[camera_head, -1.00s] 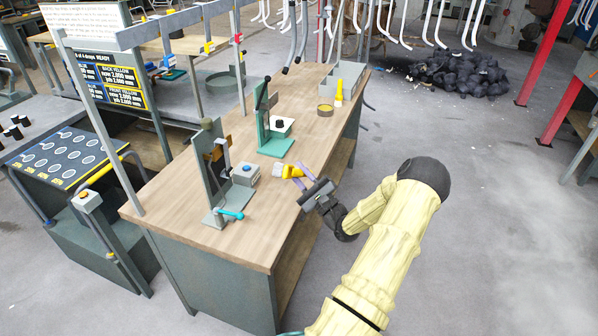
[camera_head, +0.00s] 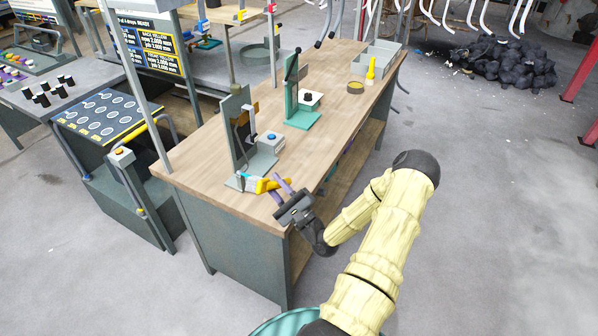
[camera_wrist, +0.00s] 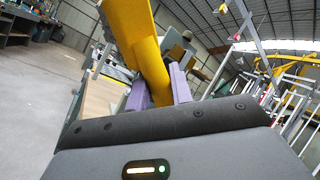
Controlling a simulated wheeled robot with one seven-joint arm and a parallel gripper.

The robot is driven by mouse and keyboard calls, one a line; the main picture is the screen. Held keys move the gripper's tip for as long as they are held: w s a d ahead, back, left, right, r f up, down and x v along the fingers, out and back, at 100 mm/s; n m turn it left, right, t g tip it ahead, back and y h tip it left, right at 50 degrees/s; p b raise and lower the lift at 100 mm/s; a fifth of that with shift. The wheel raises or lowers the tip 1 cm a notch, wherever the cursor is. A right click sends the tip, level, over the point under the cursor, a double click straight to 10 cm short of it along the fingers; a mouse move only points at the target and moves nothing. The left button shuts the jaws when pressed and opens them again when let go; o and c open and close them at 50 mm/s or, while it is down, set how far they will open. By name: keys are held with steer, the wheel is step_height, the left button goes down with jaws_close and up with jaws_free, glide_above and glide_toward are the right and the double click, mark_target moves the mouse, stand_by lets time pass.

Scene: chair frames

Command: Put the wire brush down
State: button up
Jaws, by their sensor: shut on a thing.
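The wire brush (camera_head: 266,185) has a yellow handle and shows at the near end of the wooden workbench (camera_head: 210,185). My gripper (camera_head: 281,188) is shut on its handle, with purple fingers on either side. In the wrist view the yellow handle of the wire brush (camera_wrist: 137,40) rises from between the purple fingers of my gripper (camera_wrist: 158,88). The brush's head points left, towards the foot of the near grey-green stand (camera_head: 240,135). I cannot tell whether the brush touches the bench top.
Further back are a green press (camera_head: 300,100), a round tan container (camera_head: 355,87), a yellow bottle (camera_head: 371,70) and a grey tray (camera_head: 378,55). The bench's middle right is bare.

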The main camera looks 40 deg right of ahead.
steer(key=w+a+f+n+y, duration=0.1)
steer(key=a+f, duration=0.1)
steer(key=a, duration=0.8)
steer(key=a+f+n+y, duration=0.1)
steer(key=a+f+y, duration=0.1)
steer(key=a, duration=0.8)
steer(key=shift+w+a+f+g+y, duration=0.2)
steer(key=shift+w+a+g+y, duration=0.1)
steer(key=shift+w+a+g, duration=0.1)
steer(key=shift+d, duration=0.1)
